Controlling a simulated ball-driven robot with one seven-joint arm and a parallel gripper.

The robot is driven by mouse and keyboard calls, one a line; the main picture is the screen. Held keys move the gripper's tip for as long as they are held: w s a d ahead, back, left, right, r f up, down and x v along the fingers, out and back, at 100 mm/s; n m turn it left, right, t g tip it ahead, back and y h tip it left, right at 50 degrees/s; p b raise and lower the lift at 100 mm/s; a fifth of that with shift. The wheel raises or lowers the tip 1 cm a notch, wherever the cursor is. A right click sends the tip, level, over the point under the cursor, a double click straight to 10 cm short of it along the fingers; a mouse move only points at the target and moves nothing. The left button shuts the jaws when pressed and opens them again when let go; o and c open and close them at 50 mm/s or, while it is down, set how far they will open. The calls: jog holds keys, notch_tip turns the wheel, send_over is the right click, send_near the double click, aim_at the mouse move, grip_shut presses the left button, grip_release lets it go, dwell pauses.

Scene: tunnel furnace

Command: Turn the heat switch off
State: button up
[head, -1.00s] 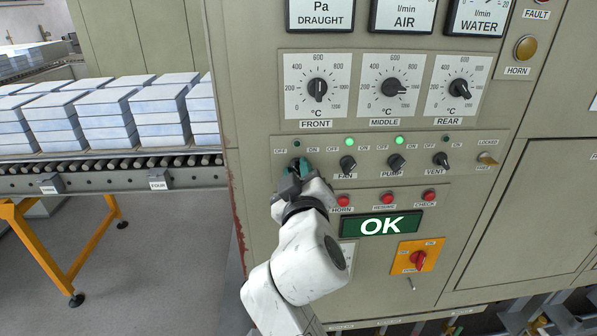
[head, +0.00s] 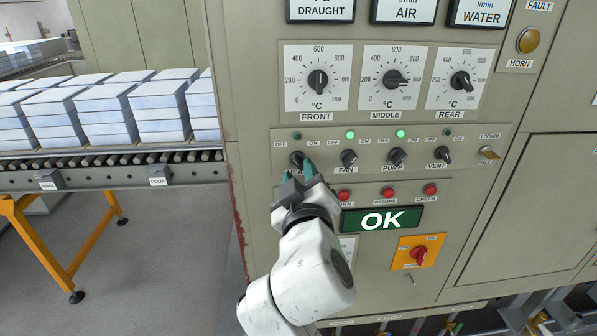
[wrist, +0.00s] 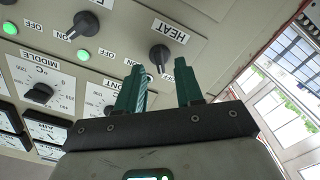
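The heat switch (head: 297,158) is a black rotary knob at the left end of the switch row, and its HEAT label is partly covered by my gripper in the head view. The dark lamp (head: 297,136) above it is unlit. My gripper (head: 298,173) is open just below the knob, its green fingers apart and empty. In the wrist view the heat knob (wrist: 160,57) shows beyond the fingertips (wrist: 160,72), between them sideways, with a gap visible. I cannot tell exactly where its pointer stands.
The fan (head: 348,158), pump (head: 397,156) and vent (head: 442,154) knobs sit to the right. The fan and pump lamps are lit green. Red buttons (head: 388,193) and a green OK display (head: 382,220) lie below. A roller conveyor (head: 100,160) with stacked blocks stands left.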

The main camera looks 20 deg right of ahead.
jog(key=b+v, duration=0.1)
jog(key=v, duration=0.6)
jog(key=shift+s, duration=0.2)
jog(key=s+d+f+m+g+y, duration=0.1)
jog(key=s+d+f+g, duration=0.2)
jog(key=f, duration=0.4)
jog(key=s+d+f+g, duration=0.2)
jog(key=d+f, duration=0.1)
jog(key=f, duration=0.5)
jog(key=s+d+f+m+g+y, duration=0.1)
jog(key=s+d+f+g, duration=0.2)
jog(key=f, duration=0.4)
jog(key=s+d+f+m+g+y, duration=0.1)
jog(key=s+f+g, duration=0.3)
jog(key=s+f, duration=0.4)
jog(key=s+f+m+g+y, duration=0.1)
jog(key=s+f+g+y, duration=0.1)
jog(key=s+f+g, duration=0.2)
jog(key=s+f, duration=0.3)
jog(key=s, duration=0.5)
jog(key=shift+s+d+f, duration=0.2)
jog(key=shift+d+f, duration=0.2)
